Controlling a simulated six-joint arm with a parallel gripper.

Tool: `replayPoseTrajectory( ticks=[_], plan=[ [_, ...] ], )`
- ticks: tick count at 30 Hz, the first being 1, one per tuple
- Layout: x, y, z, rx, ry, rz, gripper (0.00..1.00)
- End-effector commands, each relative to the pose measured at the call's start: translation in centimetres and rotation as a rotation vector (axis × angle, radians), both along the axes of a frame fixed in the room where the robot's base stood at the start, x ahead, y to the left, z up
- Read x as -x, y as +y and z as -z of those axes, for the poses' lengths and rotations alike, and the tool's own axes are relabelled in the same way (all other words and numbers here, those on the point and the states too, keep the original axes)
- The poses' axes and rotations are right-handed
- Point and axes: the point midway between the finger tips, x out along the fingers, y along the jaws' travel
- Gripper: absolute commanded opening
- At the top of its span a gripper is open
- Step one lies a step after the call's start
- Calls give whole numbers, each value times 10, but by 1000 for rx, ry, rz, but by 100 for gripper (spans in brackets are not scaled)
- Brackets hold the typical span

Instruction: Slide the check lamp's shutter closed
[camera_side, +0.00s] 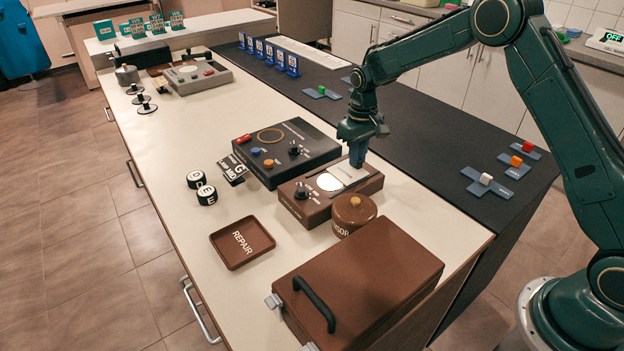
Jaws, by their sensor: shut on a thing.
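The check lamp (313,208) is a low brown box near the middle of the table, with a dark knob on its left front. A bright white round window (328,182) glows on its top and is mostly uncovered. The shutter (345,172) is a pale plate just right of and behind the window. My gripper (358,161) points down over the right rear part of the lamp, shut at the shutter. The part between its fingertips is too small to make out and is hidden by the fingers.
A dark device (286,152) with knobs stands close behind the lamp. A brown round canister (353,215) stands right in front of it. A brown REPAIR tray (242,242) and a brown case (360,280) lie nearer.

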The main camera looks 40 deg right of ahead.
Motion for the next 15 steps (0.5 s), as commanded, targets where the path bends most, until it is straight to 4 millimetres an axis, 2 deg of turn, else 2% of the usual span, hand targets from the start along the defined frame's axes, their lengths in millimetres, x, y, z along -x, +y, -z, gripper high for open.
replayPoseTrajectory(
  ticks=[1,6,10,15],
  plan=[
    [-1,12,-1,0,-3,-6,0],
    [-1,45,-1,0,-4,-6,0],
    [-1,59,-1,0,-4,-3,0],
    [-1,62,-1,-1,-5,-3,0]
  ],
)
